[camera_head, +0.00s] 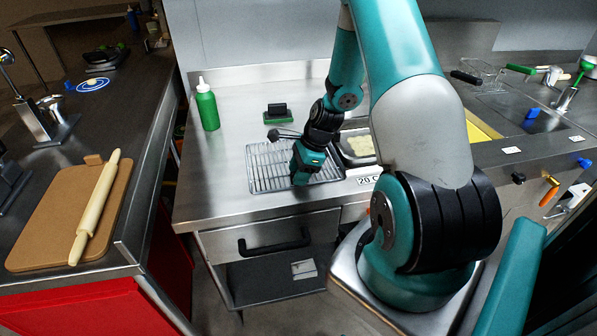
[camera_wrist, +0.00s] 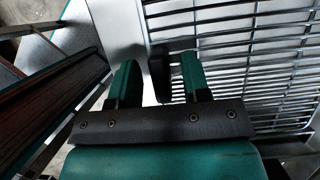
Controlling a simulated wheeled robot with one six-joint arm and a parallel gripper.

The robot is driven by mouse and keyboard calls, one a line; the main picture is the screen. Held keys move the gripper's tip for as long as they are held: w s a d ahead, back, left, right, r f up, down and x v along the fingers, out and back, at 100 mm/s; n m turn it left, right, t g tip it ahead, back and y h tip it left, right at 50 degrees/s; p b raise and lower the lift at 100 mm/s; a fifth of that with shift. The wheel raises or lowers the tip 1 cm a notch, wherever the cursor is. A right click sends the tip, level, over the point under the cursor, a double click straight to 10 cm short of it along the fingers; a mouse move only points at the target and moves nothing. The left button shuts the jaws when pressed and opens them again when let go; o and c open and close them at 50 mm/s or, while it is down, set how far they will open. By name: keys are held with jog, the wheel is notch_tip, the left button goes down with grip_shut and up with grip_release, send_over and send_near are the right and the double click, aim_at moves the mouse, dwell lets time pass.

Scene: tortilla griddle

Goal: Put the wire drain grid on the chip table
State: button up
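The wire drain grid (camera_head: 266,166) lies on the steel counter (camera_head: 225,190) in the middle of the head view. Its parallel bars fill the right side of the wrist view (camera_wrist: 245,60). My gripper (camera_head: 301,182) points down at the grid's right front part. In the wrist view, its two green fingers (camera_wrist: 160,75) stand apart, with the grid's edge bar near the gap between them. A dark shape, perhaps a shadow, shows between the fingers. Whether the fingers touch the grid I cannot tell. No surface is clearly marked as the chip table.
A green bottle (camera_head: 207,106) and a small green-based black item (camera_head: 278,114) stand behind the grid. A steel pan (camera_head: 345,152) with pale food is right of it, behind a "20 C" label (camera_head: 368,180). A board (camera_head: 40,235) with a rolling pin (camera_head: 95,207) lies on the left counter.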

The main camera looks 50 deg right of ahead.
jog(key=b+v, duration=0.2)
jog(key=v, duration=1)
jog(key=a+r+n+g, duration=0.1)
jog(key=a+r+n, duration=0.5)
jog(key=a, duration=0.4)
jog(key=a+r+n, duration=0.3)
jog(key=a+n, duration=0.5)
jog(key=a, duration=0.2)
jog(key=s+a+r+n, duration=0.3)
jog(key=s+a+n, duration=0.4)
jog(key=n, duration=0.2)
jog(key=s+a+r+n+g, duration=0.1)
jog(key=s+a+r+n, duration=0.1)
jog(key=s+a+n, duration=0.6)
jog(key=shift+s+r+n+y, duration=0.25)
jog(key=shift+r+n+y, duration=0.1)
jog(key=shift+n, duration=0.15)
